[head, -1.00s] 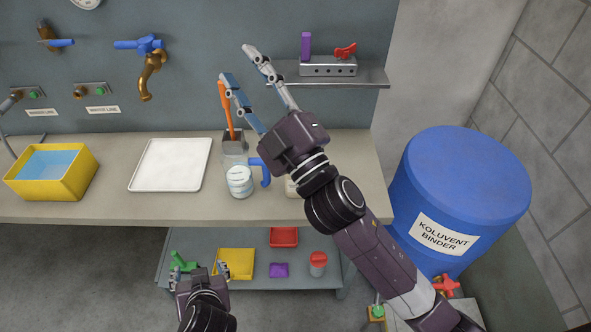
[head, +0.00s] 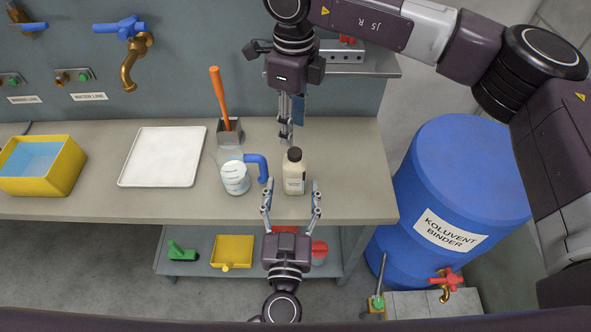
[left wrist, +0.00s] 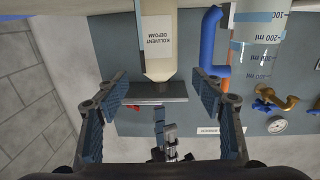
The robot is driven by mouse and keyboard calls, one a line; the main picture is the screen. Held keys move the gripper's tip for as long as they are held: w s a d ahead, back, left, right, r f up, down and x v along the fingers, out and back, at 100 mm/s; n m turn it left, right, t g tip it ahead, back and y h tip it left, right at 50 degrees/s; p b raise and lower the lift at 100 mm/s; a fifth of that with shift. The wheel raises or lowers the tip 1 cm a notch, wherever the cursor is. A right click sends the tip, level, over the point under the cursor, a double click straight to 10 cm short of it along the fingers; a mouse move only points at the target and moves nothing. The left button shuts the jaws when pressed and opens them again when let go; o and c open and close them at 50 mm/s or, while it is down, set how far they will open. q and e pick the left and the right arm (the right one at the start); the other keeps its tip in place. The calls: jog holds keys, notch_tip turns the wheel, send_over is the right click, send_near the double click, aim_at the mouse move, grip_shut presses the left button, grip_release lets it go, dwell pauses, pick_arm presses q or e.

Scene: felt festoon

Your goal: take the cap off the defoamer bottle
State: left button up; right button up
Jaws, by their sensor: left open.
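The defoamer bottle (head: 294,178) is cream with a dark cap (head: 294,154) and stands upright on the bench near its front edge. In the left wrist view the bottle (left wrist: 157,38) appears upside down, label facing me. My left gripper (head: 292,187) is open in front of the bottle, one finger to each side; I cannot tell whether they reach around it. Its fingers (left wrist: 163,100) also show open in the left wrist view, with nothing gripped. My right gripper (head: 286,138) points down, behind the bottle in the head view; its fingers are seen nearly edge-on, their gap unclear.
A measuring jug (head: 233,176) with a blue handle stands close left of the bottle. A white tray (head: 135,157) and a yellow box (head: 70,181) lie further left. A steel shelf (head: 375,64) is behind. A blue drum (head: 460,170) stands right of the bench.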

aim_at(294, 173)
pick_arm(q)
jog(key=shift+w+d, duration=0.15)
jog(key=shift+w, duration=1.8)
jog(key=shift+w+d, duration=0.15)
jog(key=shift+w, duration=1.8)
grip_shut()
